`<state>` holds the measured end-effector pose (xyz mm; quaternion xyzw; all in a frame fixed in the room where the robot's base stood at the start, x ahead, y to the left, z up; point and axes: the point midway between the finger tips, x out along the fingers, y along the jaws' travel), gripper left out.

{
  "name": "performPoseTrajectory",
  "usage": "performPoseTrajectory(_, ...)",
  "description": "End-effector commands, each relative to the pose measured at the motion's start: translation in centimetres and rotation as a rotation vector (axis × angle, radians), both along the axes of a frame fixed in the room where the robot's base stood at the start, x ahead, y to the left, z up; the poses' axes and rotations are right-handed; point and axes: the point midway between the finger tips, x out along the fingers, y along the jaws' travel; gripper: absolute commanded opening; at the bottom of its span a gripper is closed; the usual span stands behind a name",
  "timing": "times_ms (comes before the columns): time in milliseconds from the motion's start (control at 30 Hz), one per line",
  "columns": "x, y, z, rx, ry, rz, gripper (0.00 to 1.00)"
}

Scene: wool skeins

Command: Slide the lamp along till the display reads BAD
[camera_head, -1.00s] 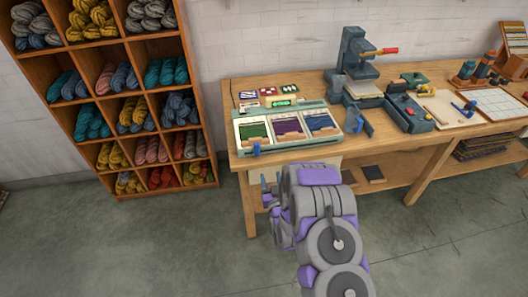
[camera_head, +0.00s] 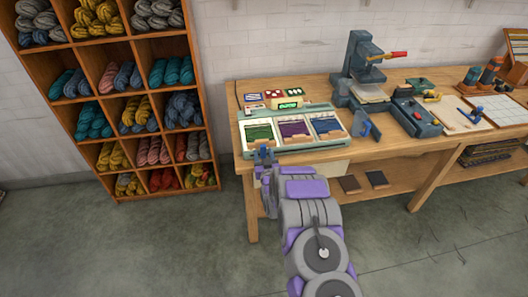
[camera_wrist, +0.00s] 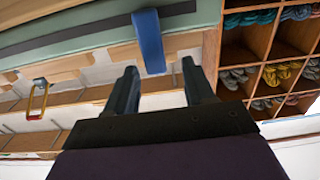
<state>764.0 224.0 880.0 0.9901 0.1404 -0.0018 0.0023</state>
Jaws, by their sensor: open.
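A pale green tray (camera_head: 322,141) at the front left of the workbench holds green, purple and blue panels. Behind it a small display (camera_head: 291,105) shows green characters too small to read. A blue upright piece sits at the tray's front edge, near the left panel; it shows clearly in the wrist view (camera_wrist: 149,40). It may be the lamp, but I cannot tell for sure. My gripper (camera_head: 264,157) is at that edge and partly hides it. In the wrist view my gripper (camera_wrist: 159,72) is open, its fingertips either side of the blue piece's near end, with gaps showing.
A blue-grey press (camera_head: 362,65) with a red-handled lever stands right of the tray. A small blue upright part (camera_head: 362,127) is just beside the tray's right end. A wooden shelf of wool skeins (camera_head: 205,135) stands left. The floor in front is clear.

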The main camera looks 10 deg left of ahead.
Motion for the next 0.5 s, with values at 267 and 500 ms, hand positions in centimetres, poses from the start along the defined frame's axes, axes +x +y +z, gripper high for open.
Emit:
performPoseTrajectory(267,2.4,-0.4,0.3,0.012,-0.003,0.001,0.53)
performPoseTrajectory(500,2.9,0.0,0.3,0.01,-0.002,-0.001,0.53)
